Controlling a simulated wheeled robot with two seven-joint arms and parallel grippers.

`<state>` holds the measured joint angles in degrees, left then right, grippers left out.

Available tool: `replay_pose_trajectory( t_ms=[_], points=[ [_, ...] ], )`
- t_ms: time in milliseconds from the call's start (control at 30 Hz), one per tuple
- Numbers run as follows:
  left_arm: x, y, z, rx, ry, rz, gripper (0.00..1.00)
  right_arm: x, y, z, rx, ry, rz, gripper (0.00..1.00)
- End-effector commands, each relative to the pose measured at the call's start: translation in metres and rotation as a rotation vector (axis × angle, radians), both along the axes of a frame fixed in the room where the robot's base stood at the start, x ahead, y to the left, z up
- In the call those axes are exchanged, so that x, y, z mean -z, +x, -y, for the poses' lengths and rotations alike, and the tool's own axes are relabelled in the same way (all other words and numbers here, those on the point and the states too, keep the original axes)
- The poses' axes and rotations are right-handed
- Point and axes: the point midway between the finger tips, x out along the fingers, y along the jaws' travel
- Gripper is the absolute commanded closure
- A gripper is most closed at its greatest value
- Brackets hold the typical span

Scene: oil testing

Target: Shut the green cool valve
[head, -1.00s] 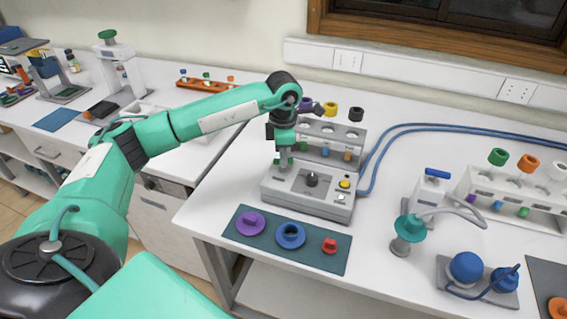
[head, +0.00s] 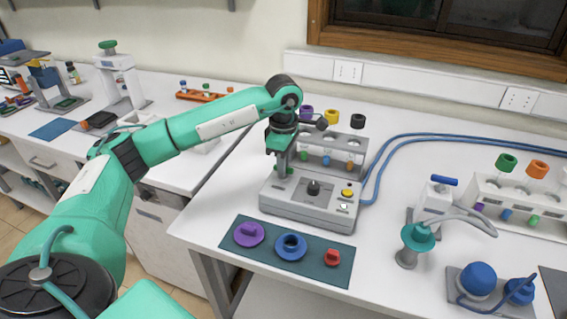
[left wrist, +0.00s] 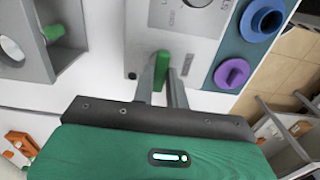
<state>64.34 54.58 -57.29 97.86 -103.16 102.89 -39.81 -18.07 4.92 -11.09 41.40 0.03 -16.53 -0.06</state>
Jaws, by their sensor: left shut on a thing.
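The green cool valve (left wrist: 162,68) is a small green handle at the edge of a pale grey device (head: 300,213), which also shows in the left wrist view (left wrist: 200,22). My left gripper (head: 283,168) points down at the device's left rear corner. In the left wrist view my left gripper (left wrist: 161,75) is shut on the green valve, with one finger on either side of it. In the head view the gripper mostly hides the valve. My right gripper is in neither view.
A black knob (head: 313,188) and a yellow button (head: 347,193) are on the device. A rack (head: 335,145) stands behind it. A dark mat (head: 265,255) with purple, blue and red parts lies in front. Blue hoses (head: 400,142) run to the right.

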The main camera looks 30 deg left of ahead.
Motion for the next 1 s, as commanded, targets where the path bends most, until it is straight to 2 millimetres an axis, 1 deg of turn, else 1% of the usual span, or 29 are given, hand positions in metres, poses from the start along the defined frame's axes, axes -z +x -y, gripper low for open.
replay_pose_trajectory(
  t_ms=[233, 267, 300, 367, 633, 733, 867, 1000],
  points=[
    [-0.002, 0.001, 0.0, 0.0, 0.0, 0.005, 1.0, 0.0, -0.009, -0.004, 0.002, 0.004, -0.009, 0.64],
    [-0.002, 0.001, 0.0, 0.0, 0.0, 0.005, 0.82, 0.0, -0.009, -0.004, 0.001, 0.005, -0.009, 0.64],
    [-0.002, 0.001, 0.0, 0.0, 0.0, 0.004, 0.74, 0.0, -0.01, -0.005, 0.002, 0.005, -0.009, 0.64],
    [-0.002, 0.001, 0.0, -0.001, 0.0, 0.004, 0.64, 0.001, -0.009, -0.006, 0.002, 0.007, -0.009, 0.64],
    [-0.001, 0.0, 0.0, -0.001, 0.0, 0.002, 0.64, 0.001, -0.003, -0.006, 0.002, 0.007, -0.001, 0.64],
    [-0.006, 0.001, 0.0, -0.001, 0.001, 0.003, 0.64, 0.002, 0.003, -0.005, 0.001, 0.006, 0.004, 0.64],
    [-0.023, 0.001, 0.0, -0.001, 0.0, 0.005, 0.64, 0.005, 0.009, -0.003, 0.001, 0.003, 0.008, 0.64],
    [-0.056, 0.001, 0.0, -0.001, 0.0, 0.007, 0.64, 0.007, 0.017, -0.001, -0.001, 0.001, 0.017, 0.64]
  ],
)
